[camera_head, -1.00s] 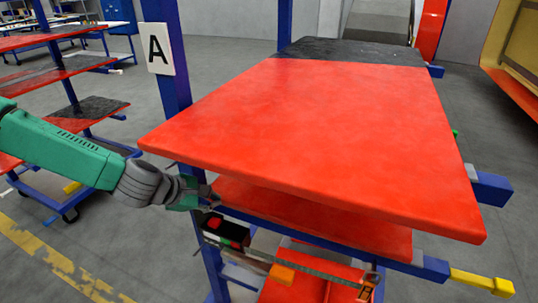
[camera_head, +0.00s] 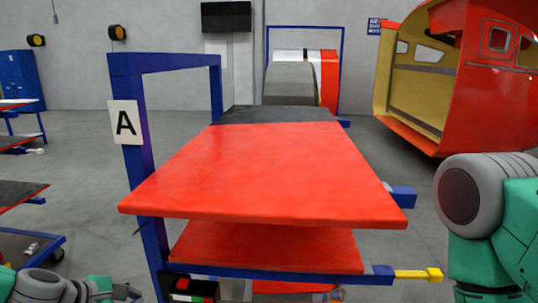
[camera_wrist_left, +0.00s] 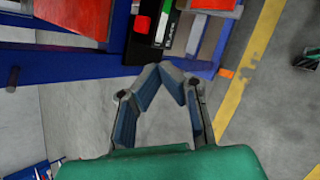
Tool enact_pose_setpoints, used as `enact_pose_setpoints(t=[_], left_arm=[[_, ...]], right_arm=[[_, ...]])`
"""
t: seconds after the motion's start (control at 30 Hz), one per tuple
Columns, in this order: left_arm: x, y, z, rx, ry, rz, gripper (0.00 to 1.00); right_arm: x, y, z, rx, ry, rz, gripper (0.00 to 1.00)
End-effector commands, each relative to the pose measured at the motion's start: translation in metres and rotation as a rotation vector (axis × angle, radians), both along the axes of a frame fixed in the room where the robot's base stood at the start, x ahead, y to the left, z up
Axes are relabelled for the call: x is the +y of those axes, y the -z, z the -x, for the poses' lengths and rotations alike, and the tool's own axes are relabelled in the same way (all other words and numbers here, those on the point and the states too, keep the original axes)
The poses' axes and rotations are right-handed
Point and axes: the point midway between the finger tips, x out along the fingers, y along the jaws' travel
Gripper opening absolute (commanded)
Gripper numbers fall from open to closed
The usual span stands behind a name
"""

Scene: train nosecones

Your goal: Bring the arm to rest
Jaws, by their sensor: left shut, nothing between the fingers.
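My left gripper (camera_wrist_left: 166,72) shows in the left wrist view with its two fingers brought together at the tips, with nothing between them. It points toward the blue frame of the cart. In the head view my left arm is low at the bottom left, and the gripper (camera_head: 128,292) is partly cut off by the lower edge, left of the cart's blue post. My right arm (camera_head: 490,225) stands at the right edge of the head view; its gripper is out of view.
A blue-framed cart with a red upper shelf (camera_head: 270,175) and a red lower shelf (camera_head: 265,248) stands ahead. A sign marked A (camera_head: 125,122) hangs on its post. A yellow handle (camera_head: 418,275) sticks out at right. A red train nosecone (camera_head: 490,80) stands behind right.

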Motion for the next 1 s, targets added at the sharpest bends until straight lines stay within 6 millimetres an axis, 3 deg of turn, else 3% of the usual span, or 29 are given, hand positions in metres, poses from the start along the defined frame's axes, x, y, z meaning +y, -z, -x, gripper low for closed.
enact_pose_setpoints(t=[0.3, 0.57, 0.67, 0.8, 0.9, 1.0], left_arm=[[-0.018, 0.048, 0.026, 0.030, 0.155, -0.122, 0.00], [-0.041, 0.111, 0.078, 0.061, 0.406, -0.307, 0.00], [-0.050, 0.144, 0.108, 0.078, 0.555, -0.405, 0.00], [-0.058, 0.202, 0.166, 0.100, 0.861, -0.584, 0.00], [-0.053, 0.242, 0.214, 0.107, 1.132, -0.722, 0.00], [-0.043, 0.268, 0.252, 0.100, 1.379, -0.828, 0.00]], right_arm=[[-0.001, 0.016, 0.000, -0.001, 0.001, 0.001, 0.40], [-0.001, 0.038, 0.000, 0.000, 0.001, 0.001, 0.40], [-0.001, 0.051, 0.000, 0.000, 0.001, 0.000, 0.40], [-0.001, 0.077, 0.000, 0.000, 0.001, 0.000, 0.40], [-0.001, 0.099, 0.000, 0.000, 0.001, 0.000, 0.40], [-0.002, 0.116, 0.001, 0.000, 0.001, 0.001, 0.40]])
